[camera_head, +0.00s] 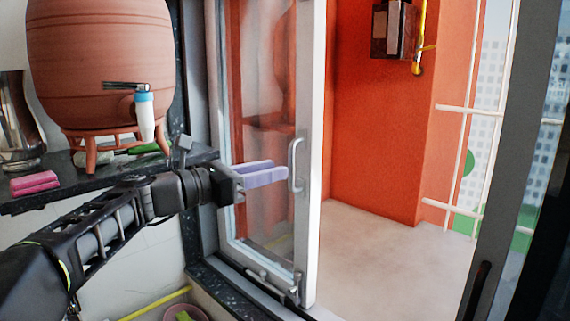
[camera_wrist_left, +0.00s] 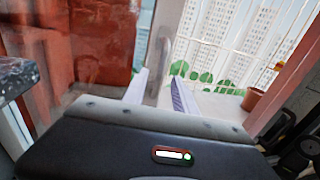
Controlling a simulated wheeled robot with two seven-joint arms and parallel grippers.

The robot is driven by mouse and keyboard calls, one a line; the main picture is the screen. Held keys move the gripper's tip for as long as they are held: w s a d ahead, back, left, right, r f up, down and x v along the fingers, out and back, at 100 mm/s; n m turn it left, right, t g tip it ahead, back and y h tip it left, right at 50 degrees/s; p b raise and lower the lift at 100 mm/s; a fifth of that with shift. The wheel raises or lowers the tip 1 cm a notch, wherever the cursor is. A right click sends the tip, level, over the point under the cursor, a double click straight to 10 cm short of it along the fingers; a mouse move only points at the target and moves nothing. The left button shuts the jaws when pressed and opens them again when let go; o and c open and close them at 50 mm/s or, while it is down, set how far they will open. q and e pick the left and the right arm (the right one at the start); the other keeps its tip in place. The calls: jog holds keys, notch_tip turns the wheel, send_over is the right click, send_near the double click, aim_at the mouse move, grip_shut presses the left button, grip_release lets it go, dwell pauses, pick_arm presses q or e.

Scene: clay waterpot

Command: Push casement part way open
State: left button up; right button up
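The casement (camera_head: 313,130) is a glass pane in a pale frame, with a curved handle (camera_head: 296,165) on its free side. It stands ajar, with an open gap to its right. My left gripper (camera_head: 280,174) is in front of the glass, with its pale purple fingertips close to the handle; I cannot tell whether they touch it. In the left wrist view its two fingers (camera_wrist_left: 160,88) stand apart, and a blurred greyish upright strip (camera_wrist_left: 158,50) shows beyond the gap. I cannot see anything gripped. My right gripper is out of view.
A clay waterpot (camera_head: 95,60) with a tap stands on a dark counter (camera_head: 90,185) at left, above my left arm. A pink sponge (camera_head: 34,183) lies there. Beyond the window are a bare floor (camera_head: 390,250), orange walls and white bars (camera_head: 465,140).

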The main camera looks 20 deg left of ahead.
pick_arm(q)
jog(key=p+x, duration=0.1)
jog(key=x, duration=0.3)
jog(key=shift+c, duration=0.5)
grip_shut()
dwell(0.9)
